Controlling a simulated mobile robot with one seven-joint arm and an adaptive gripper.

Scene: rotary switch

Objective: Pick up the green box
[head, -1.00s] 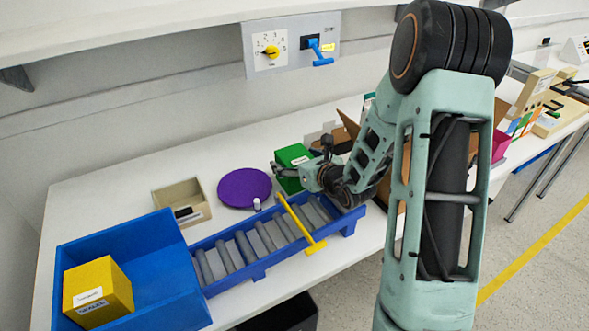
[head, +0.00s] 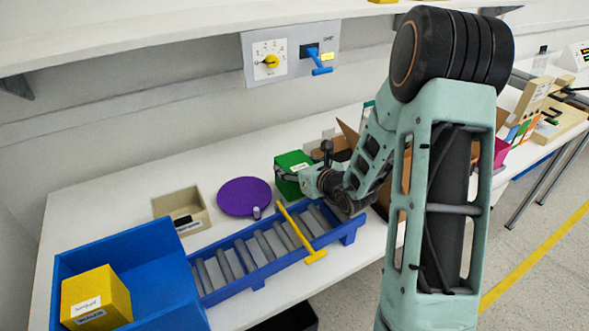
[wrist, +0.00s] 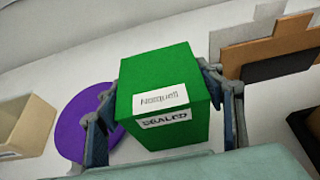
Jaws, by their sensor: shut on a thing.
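The green box (head: 291,172) is at the back of the white table, to the right of a purple disc. In the wrist view the green box (wrist: 160,90) fills the middle, with two white labels on it. My gripper (head: 282,178) is at the box; in the wrist view its fingers (wrist: 158,110) are on the box's left and right sides, shut on it. I cannot tell whether the box's underside touches the table.
The purple disc (head: 244,196) and a beige tray (head: 164,206) lie to the left. A blue roller conveyor (head: 258,282) with a yellow bar (head: 298,231) runs in front. A blue bin (head: 75,262) holds a yellow box (head: 97,298). A cardboard box (head: 349,134) stands behind my arm. A switch panel (head: 289,53) is on the wall.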

